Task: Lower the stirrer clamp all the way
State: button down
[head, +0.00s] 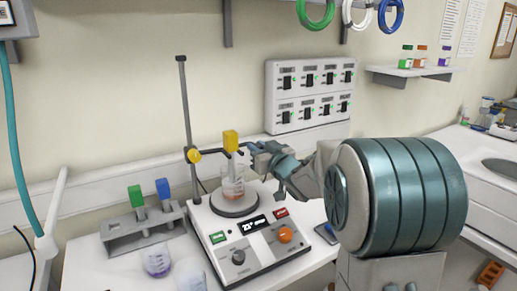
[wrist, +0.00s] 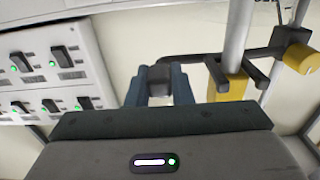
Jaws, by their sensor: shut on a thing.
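The stirrer clamp is a dark horizontal bar fixed to an upright grey rod (head: 187,115) by a collar with a yellow knob (head: 194,155). It carries a yellow-topped probe (head: 231,141) over a beaker of orange liquid (head: 233,187), which stands on the stirrer's round plate. In the wrist view the clamp bar (wrist: 215,54) runs left from the collar at the rod, past the yellow probe (wrist: 235,85). My gripper (head: 262,157) is right of the probe. In the wrist view its fingers (wrist: 159,80) are shut on a dark piece at the clamp's free end.
The stirrer base (head: 240,252) has a display and knobs below the plate. A grey rack (head: 125,238) with green and blue-topped items stands left. A flask (head: 156,260) is in front of it. A switch panel (head: 309,92) is on the wall behind.

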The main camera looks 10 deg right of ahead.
jog(key=shift+f, duration=0.4)
jog(key=c, duration=1.3)
grip_release()
jog(key=shift+r, duration=0.1)
jog(key=b+v, duration=0.1)
jog(key=v, duration=1.2)
jog(key=shift+s+d+r, duration=0.1)
jog(key=shift+s+r, duration=0.05)
jog(key=shift+s, duration=0.25)
jog(key=shift+d, duration=0.1)
